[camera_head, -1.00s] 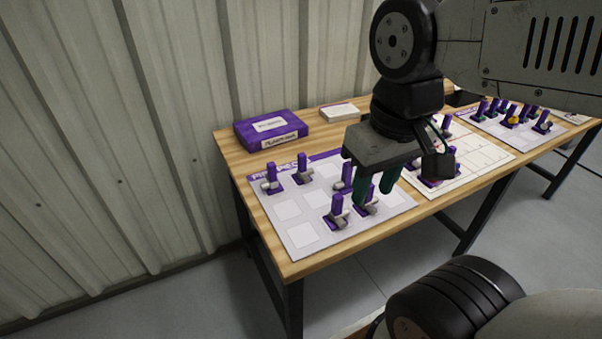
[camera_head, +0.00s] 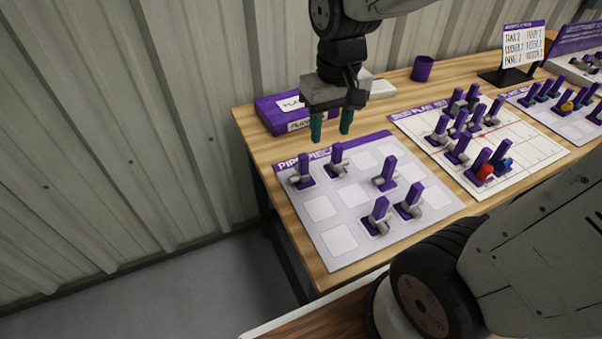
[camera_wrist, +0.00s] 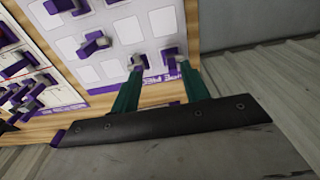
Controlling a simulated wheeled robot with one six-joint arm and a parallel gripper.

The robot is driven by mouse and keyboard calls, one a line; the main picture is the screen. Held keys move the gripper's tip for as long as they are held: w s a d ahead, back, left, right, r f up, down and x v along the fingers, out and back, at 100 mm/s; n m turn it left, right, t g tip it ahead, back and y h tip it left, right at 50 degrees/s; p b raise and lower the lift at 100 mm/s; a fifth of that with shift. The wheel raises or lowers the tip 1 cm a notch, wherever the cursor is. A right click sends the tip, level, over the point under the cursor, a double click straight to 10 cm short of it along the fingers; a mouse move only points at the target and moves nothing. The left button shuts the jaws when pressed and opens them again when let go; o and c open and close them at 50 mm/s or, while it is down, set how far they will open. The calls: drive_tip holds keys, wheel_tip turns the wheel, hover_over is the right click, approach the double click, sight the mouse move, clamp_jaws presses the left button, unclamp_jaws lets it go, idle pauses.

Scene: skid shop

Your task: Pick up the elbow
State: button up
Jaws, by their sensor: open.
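Several grey pipe fittings with upright purple handles stand on the white "pipe pieces" mat (camera_head: 346,239). Two are in its back row, a back-left fitting (camera_head: 302,178) and one beside it (camera_head: 337,164). A third fitting (camera_head: 385,182) is at mid right, with two more fittings (camera_head: 376,222) (camera_head: 410,208) in front. I cannot tell for sure which is the elbow. My gripper (camera_head: 331,134) is open, empty and pointing down above the mat's back edge. In the wrist view its green fingers (camera_wrist: 160,80) reach toward the two back-row fittings (camera_wrist: 137,62) (camera_wrist: 170,57), apart from them.
A purple box (camera_head: 285,122) lies behind the mat, partly behind my gripper. A second mat (camera_head: 520,150) with more fittings lies to the right. A purple cup (camera_head: 422,68) and a sign (camera_head: 523,44) stand at the back. A corrugated wall (camera_head: 140,110) is close behind the table.

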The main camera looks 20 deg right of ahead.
hover_over(304, 155)
drive_tip(key=shift+g, duration=0.3)
drive_tip(key=f, duration=0.9)
drive_tip(key=shift+s, duration=0.3)
drive_tip(key=f, duration=0.8)
drive_tip(key=shift+w+f, duration=0.2)
drive_tip(key=shift+w, duration=0.15)
clamp_jaws()
